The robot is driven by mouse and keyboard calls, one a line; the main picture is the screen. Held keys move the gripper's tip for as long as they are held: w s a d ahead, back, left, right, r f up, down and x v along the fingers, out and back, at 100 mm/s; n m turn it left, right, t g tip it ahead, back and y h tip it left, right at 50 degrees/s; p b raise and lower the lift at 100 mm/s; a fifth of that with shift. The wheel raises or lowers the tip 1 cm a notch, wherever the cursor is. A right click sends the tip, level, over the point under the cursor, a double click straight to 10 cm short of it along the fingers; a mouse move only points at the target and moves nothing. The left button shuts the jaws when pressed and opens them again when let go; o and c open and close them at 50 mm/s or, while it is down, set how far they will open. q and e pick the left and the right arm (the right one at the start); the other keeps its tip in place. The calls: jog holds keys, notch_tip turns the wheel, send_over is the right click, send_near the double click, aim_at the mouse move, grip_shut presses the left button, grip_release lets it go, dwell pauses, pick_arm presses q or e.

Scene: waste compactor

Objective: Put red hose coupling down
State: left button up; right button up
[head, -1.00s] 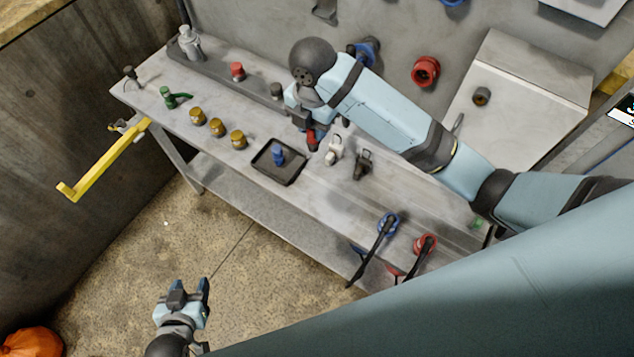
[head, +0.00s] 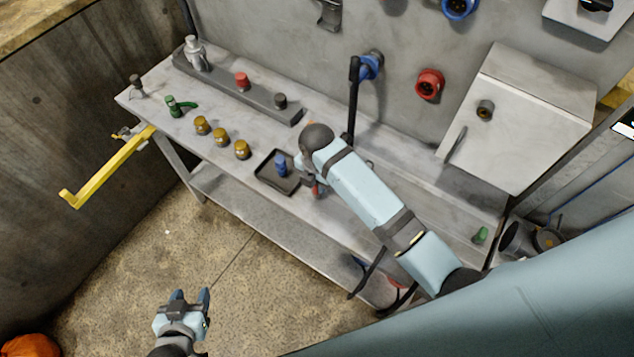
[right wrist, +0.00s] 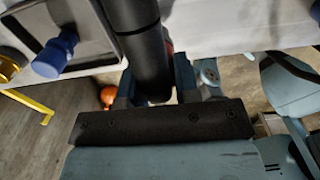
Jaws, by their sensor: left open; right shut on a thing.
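My right gripper (head: 308,176) is low over the front part of the bench, just right of the black tray, and is largely hidden by its own wrist. It is shut on the red hose coupling (head: 317,190), of which only a small red part shows in the head view. In the right wrist view a thick black cylinder (right wrist: 147,45) stands between the fingers, with a sliver of red beside it. I cannot tell whether the coupling touches the bench. My left gripper (head: 189,297) is open and empty, over the floor in front of the bench.
The black tray (head: 262,182) holds a blue piece (head: 281,164). Several brass fittings (head: 221,136) stand left of it. A grey rack (head: 215,78) with a red cap (head: 242,80) lies at the back. A yellow bar (head: 105,169) juts out left. A grey box (head: 515,120) stands right.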

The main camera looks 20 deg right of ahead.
jog(key=shift+f, duration=0.95)
jog(key=o, duration=0.9)
pick_arm(q)
jog(key=shift+w+r, duration=0.15)
jog(key=shift+w, duration=0.2)
pick_arm(e)
jog(key=shift+o, duration=0.2)
